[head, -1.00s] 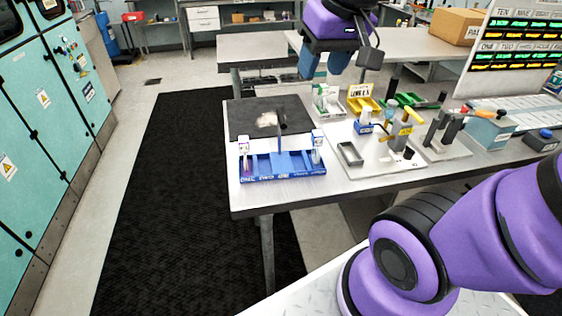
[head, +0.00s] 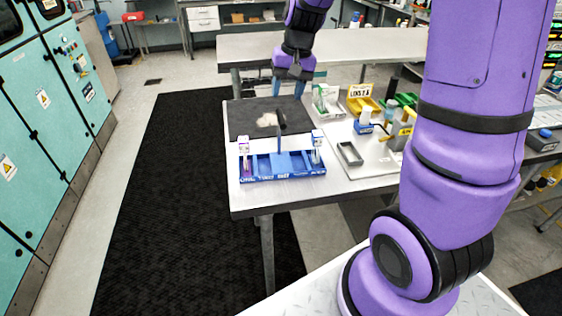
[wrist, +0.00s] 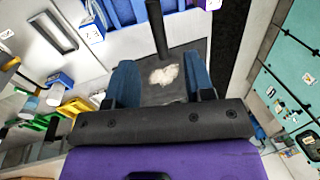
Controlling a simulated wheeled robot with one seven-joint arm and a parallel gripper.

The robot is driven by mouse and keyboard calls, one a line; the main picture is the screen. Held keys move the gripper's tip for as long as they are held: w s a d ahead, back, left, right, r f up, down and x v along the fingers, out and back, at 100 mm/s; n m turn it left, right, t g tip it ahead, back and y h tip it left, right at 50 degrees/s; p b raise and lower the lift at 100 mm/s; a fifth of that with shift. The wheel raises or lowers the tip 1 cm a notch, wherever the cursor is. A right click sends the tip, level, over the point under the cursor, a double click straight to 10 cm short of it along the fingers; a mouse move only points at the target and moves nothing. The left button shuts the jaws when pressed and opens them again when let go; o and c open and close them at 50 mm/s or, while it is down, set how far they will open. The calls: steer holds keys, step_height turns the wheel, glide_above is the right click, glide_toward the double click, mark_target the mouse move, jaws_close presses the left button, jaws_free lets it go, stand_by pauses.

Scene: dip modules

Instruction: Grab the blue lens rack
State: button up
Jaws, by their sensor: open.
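The blue lens rack (head: 258,170) stands at the near left corner of the table, a shallow blue tray with white-topped holders at both ends and an upright black handle (head: 281,122) in the middle. In the wrist view part of the rack (wrist: 128,12) shows at the top edge, with the black handle (wrist: 157,28) pointing down between the finger lines. My gripper (head: 290,88) has blue fingers, is open and empty, and hangs above the far edge of the dark mat, behind the rack. The open fingers also show in the wrist view (wrist: 160,82).
A dark mat (head: 240,117) with a pale patch lies behind the rack. To the right are a grey tray (head: 375,165), a yellow bin (head: 362,103), a green bin (head: 404,100) and a white box (head: 327,100). Floor left of the table is clear.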

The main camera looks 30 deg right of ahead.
mark_target(282, 117)
steer(key=f, duration=0.3)
steer(key=a+f, duration=0.1)
steer(key=f, duration=0.6)
steer(key=shift+w+a+f, duration=0.15)
steer(key=shift+w+a, duration=0.1)
steer(key=shift+a, duration=0.1)
jaws_close()
